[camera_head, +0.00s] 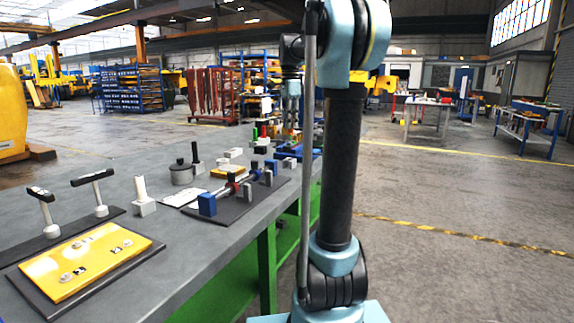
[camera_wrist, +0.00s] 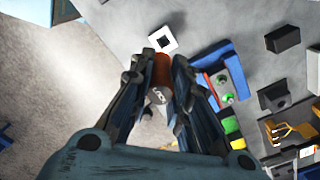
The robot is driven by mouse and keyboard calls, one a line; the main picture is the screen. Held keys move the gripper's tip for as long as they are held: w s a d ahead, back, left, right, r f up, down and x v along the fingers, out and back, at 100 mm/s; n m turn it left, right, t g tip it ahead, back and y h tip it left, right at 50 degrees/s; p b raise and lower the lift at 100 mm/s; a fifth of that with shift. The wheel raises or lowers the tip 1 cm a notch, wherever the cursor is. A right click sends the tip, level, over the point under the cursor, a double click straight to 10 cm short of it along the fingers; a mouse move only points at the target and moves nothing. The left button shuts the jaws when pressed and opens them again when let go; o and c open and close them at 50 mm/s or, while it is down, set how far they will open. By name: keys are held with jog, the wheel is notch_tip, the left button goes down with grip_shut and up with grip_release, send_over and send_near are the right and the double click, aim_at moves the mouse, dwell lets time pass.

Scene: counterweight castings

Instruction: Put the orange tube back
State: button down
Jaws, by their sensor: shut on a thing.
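In the wrist view my gripper (camera_wrist: 159,78) is closed around the orange tube (camera_wrist: 160,70). The tube has an orange-brown upper part and a pale lower part with dark lettering, and it sits between the two dark fingers. A white block with a dark square opening (camera_wrist: 155,37) lies just beyond the fingertips. A blue rack (camera_wrist: 208,64) stands right of the fingers and holds green-topped tubes (camera_wrist: 226,98). Red and yellow pieces also show beside it. In the head view my gripper is at the far end of the bench, too small and partly hidden to make out.
Dark blocks (camera_wrist: 283,38) and a fixture with yellow parts (camera_wrist: 290,131) stand right of the rack.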

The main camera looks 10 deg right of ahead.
aim_at(289, 133)
jog(key=shift+w+f, duration=0.2)
jog(key=shift+w, duration=0.05)
notch_tip(289, 133, down, 5)
jog(key=shift+w+a+r, duration=0.1)
jog(key=shift+w+r, duration=0.05)
jog(key=shift+f, duration=2.45)
jog(key=c, duration=1.5)
grip_release()
jog(key=shift+f, duration=0.1)
notch_tip(289, 133, up, 12)
jog(key=shift+r, duration=0.15)
